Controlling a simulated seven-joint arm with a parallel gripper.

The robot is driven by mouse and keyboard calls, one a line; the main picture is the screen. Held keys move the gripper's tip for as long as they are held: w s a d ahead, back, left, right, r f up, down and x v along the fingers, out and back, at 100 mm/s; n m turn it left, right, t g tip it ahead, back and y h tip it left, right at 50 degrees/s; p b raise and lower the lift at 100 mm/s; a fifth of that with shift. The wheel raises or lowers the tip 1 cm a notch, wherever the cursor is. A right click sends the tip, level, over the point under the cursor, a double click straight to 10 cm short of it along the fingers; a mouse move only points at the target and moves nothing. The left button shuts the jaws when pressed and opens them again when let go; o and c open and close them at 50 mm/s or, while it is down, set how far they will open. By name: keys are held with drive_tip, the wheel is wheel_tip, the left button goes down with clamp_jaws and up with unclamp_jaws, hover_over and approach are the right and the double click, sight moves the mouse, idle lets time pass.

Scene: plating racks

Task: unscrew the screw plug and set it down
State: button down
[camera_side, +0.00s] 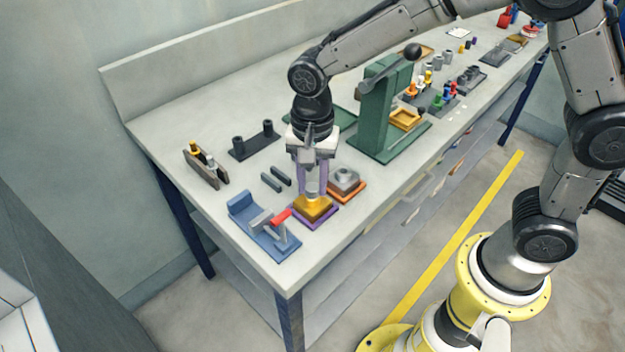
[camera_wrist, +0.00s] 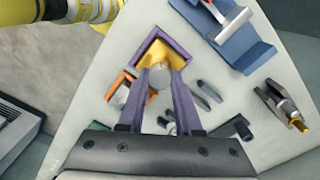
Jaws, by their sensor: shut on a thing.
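My gripper (camera_side: 314,188) points down with its purple fingers shut on the screw plug (camera_wrist: 160,77), a grey round piece. In the wrist view the plug sits between the two fingertips of my gripper (camera_wrist: 159,85). Directly below is a yellow block (camera_side: 313,208) on a purple tray (camera_side: 320,222); the block also shows in the wrist view (camera_wrist: 155,53), partly behind the plug. I cannot tell whether the plug is still seated in the block or just above it.
A blue fixture with a red handle (camera_side: 262,228) stands close at the left. An orange tray with a grey part (camera_side: 347,185) is close at the right. Two dark bars (camera_side: 276,179) lie behind. A green press (camera_side: 385,115) stands farther back. Some bare bench lies in front.

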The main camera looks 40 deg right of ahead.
drive_tip(key=shift+n, duration=0.9)
drive_tip(key=n, duration=0.9)
drive_tip(key=n, duration=0.4)
drive_tip(key=shift+n, duration=0.3)
drive_tip(key=n, duration=0.4)
drive_tip(key=shift+n, duration=0.4)
